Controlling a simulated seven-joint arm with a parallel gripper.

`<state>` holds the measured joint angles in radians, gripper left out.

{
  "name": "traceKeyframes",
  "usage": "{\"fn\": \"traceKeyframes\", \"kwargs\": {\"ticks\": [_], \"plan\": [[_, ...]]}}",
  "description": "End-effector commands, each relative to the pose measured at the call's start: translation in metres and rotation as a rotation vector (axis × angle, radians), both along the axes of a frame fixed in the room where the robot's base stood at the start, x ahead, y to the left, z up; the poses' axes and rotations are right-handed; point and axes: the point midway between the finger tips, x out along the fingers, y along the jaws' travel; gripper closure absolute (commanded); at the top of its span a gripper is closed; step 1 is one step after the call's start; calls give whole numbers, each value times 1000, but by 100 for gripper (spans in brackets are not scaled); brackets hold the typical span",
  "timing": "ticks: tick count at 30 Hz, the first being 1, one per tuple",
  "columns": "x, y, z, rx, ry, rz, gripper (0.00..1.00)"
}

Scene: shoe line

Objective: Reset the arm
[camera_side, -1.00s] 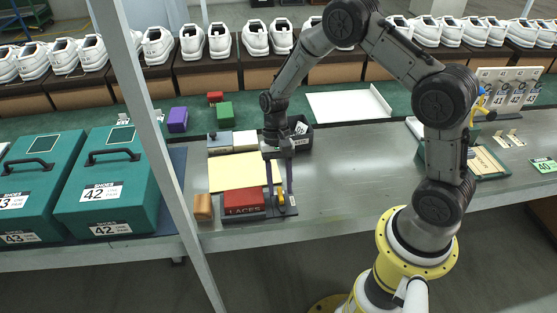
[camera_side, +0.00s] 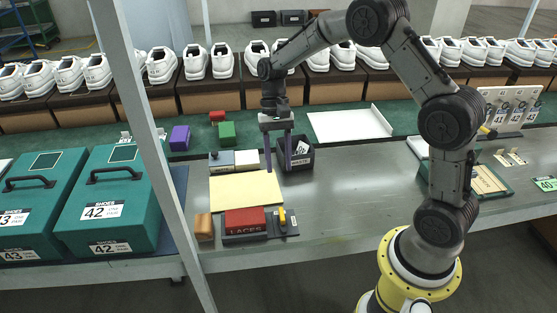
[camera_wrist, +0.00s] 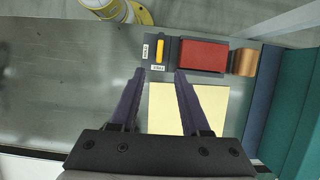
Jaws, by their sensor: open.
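My gripper (camera_side: 278,160) is open and empty. In the side view it hangs pointing down above the far right part of the work area, by the dark bin (camera_side: 298,155). In the wrist view its two purple fingers (camera_wrist: 158,75) stand apart, over the edge of the pale yellow sheet (camera_wrist: 210,105). Nothing is between the fingers.
A red laces box (camera_side: 245,221) and a small yellow item (camera_side: 282,216) sit in a dark tray at the bench's front. A brown block (camera_side: 204,227) stands left of them. Teal shoe boxes (camera_side: 108,200) stand at left. Bench right of the tray (camera_side: 350,195) is clear.

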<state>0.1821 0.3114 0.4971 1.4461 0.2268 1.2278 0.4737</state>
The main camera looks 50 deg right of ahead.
Motion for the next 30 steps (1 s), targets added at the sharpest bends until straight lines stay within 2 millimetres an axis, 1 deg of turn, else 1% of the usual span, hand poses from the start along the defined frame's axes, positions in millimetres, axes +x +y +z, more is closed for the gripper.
{"fn": "traceKeyframes", "kwargs": {"ticks": [3, 5, 8, 11, 12, 14, 15, 17, 18, 20, 21, 23, 24, 26, 27, 30], "plan": [[0, 2, 1, -1, -3, 4, 54], [2, 3, 8, -3, -23, 9, 54], [6, 8, 38, -16, -93, 24, 54], [-4, 17, 79, -36, -180, 50, 54], [-12, 20, 96, -46, -219, 63, 54], [-26, 24, 119, -61, -278, 91, 54], [-37, 27, 133, -73, -318, 112, 54], [-54, 30, 151, -91, -378, 147, 54], [-66, 32, 161, -103, -417, 171, 54], [-85, 34, 174, -122, -478, 212, 54], [-99, 35, 181, -136, -517, 240, 54], [-119, 36, 190, -157, -577, 284, 54], [-133, 36, 193, -173, -617, 318, 54], [-154, 36, 196, -198, -675, 367, 54], [-167, 36, 195, -217, -713, 403, 54], [-197, 33, 188, -263, -792, 494, 54]]}}
